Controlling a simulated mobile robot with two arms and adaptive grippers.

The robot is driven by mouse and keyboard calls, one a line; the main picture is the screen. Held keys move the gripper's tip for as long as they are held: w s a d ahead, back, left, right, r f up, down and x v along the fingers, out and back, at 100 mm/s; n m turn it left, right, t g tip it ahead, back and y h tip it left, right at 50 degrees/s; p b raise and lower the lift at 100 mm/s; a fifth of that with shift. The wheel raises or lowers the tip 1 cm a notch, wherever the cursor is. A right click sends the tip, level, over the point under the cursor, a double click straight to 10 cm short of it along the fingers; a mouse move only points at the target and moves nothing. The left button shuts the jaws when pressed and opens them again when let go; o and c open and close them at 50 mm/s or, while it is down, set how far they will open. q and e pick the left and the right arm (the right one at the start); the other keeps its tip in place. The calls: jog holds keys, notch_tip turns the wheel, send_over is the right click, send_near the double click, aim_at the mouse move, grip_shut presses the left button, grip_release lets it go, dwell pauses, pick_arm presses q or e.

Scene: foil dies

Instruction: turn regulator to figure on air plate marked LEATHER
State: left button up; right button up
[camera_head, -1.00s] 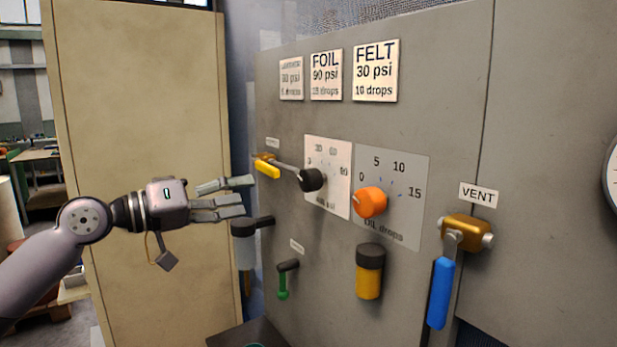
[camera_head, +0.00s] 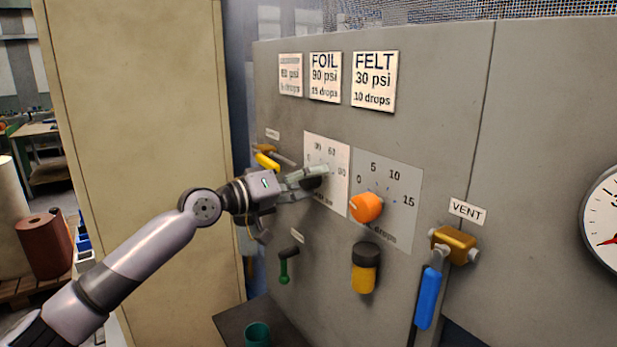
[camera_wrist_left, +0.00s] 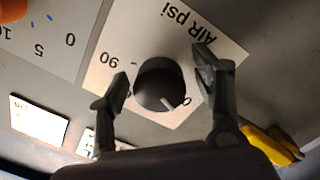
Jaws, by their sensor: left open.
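The black regulator knob (camera_wrist_left: 160,84) sits on the white air plate (camera_wrist_left: 193,40) marked "AIR psi", upside down in the left wrist view. Its pale pointer mark is toward the 0. My left gripper (camera_wrist_left: 166,80) is open, with one finger on each side of the knob; I cannot tell whether they touch it. In the head view my left gripper (camera_head: 318,178) covers most of the knob in front of the air plate (camera_head: 339,160). The leftmost sign (camera_head: 290,74) has a blurred top word; its psi figure is hard to read. My right gripper is not in view.
The orange oil knob (camera_head: 366,207) is close to the right of the air plate. A yellow-handled valve (camera_head: 266,161) is at the left. The blue VENT lever (camera_head: 428,298), an amber bowl (camera_head: 364,275) and a green-handled valve (camera_head: 284,270) sit lower. A gauge (camera_head: 603,222) is far right.

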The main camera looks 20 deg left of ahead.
pick_arm(q)
jog(key=c, duration=1.2)
jog(key=shift+o, duration=0.2)
